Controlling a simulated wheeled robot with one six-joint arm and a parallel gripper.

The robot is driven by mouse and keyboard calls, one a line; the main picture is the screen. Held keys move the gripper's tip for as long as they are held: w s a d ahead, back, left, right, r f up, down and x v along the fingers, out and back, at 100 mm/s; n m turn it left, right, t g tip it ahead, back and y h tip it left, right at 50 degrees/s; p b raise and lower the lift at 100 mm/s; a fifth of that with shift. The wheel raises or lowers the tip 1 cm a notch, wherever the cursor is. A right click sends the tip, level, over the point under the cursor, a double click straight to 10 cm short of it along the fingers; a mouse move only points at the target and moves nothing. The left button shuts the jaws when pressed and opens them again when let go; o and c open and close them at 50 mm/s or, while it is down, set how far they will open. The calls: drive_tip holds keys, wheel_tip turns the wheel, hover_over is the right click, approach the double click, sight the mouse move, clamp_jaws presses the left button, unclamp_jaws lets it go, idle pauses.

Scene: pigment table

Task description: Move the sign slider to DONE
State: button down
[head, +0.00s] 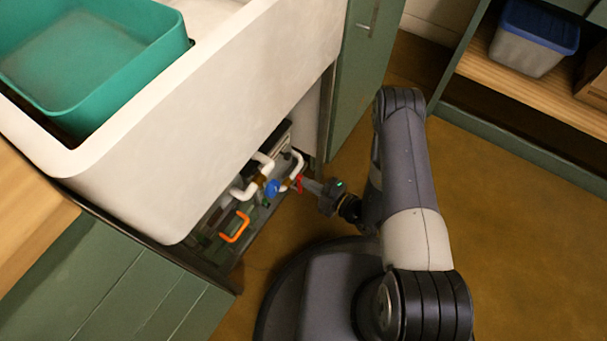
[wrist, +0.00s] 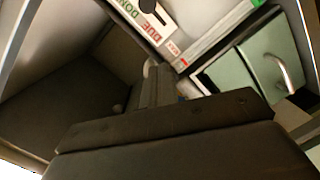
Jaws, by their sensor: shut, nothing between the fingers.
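The sign (wrist: 165,38) is a white plate at the top of the wrist view, with DONE in green letters and DUE in red letters. A dark rounded piece (wrist: 152,6), perhaps the slider's knob, shows beside the words at the picture's top edge and is partly cut off. My gripper (wrist: 153,72) is shut and empty, its tip below the sign in the picture; I cannot tell whether it touches anything. In the head view my gripper (head: 311,186) reaches into the open cabinet under the sink. I cannot make out the sign there.
White pipes (head: 265,168), a blue knob (head: 272,187), a red handle (head: 299,183) and an orange handle (head: 236,227) crowd the cabinet. The white sink (head: 215,95) overhangs it. A green door (head: 358,75) stands open behind. The floor (head: 500,230) at right is clear.

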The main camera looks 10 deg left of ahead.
sight(284, 155)
drive_tip(key=w+a+f+b, duration=0.2)
drive_tip(key=w+a+b, duration=0.2)
drive_tip(key=w+a, duration=0.3)
drive_tip(key=shift+w+f, duration=0.25)
drive_tip(key=shift+f, duration=0.15)
